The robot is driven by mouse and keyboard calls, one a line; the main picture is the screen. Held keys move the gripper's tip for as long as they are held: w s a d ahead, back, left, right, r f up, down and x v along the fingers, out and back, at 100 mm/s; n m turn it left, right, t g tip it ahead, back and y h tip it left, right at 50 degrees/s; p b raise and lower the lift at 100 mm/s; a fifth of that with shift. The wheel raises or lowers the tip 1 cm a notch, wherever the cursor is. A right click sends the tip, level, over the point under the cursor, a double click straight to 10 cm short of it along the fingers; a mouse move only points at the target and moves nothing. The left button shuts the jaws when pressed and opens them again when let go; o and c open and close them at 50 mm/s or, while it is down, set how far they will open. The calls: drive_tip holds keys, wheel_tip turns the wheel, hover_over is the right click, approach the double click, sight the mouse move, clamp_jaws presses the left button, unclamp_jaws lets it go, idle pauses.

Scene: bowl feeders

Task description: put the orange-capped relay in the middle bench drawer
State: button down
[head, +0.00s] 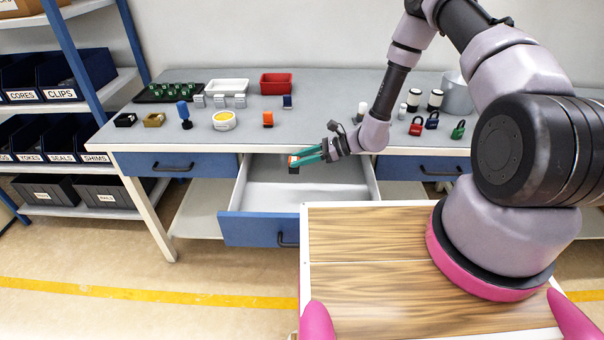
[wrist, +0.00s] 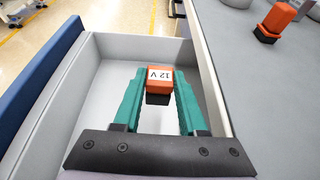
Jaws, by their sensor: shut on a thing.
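The orange-capped relay (head: 293,167) has a black base, and its label reads 12 V in the wrist view (wrist: 158,84). My gripper (head: 300,158) has teal fingers shut on it, one on each side. The middle bench drawer (head: 258,230) is pulled open, with a blue front and a grey inside. In the wrist view the drawer (wrist: 106,72) looks empty where its floor shows. The relay is held above the drawer's opening, toward its left in the head view. A gap to the drawer floor appears to remain beneath it.
A similar orange-topped block (head: 268,119) stands on the bench (head: 315,115) near the front edge. A stamp (head: 184,114), round gauge (head: 223,120), red tray (head: 276,84) and padlocks (head: 432,120) stand there too. The drawers left (head: 178,165) and right (head: 440,168) are shut.

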sight(298, 172)
drive_tip(key=f, duration=0.6)
drive_tip(key=shift+a, duration=0.25)
drive_tip(key=shift+f, duration=1.9)
drive_tip(key=shift+f, duration=0.15)
drive_tip(key=shift+c, duration=2.3)
unclamp_jaws()
drive_tip(key=shift+d+r, duration=0.15)
drive_tip(key=shift+r, duration=0.05)
drive_tip(key=v, duration=1.1)
drive_tip(key=shift+d+r, duration=0.2)
drive_tip(key=shift+d, duration=0.15)
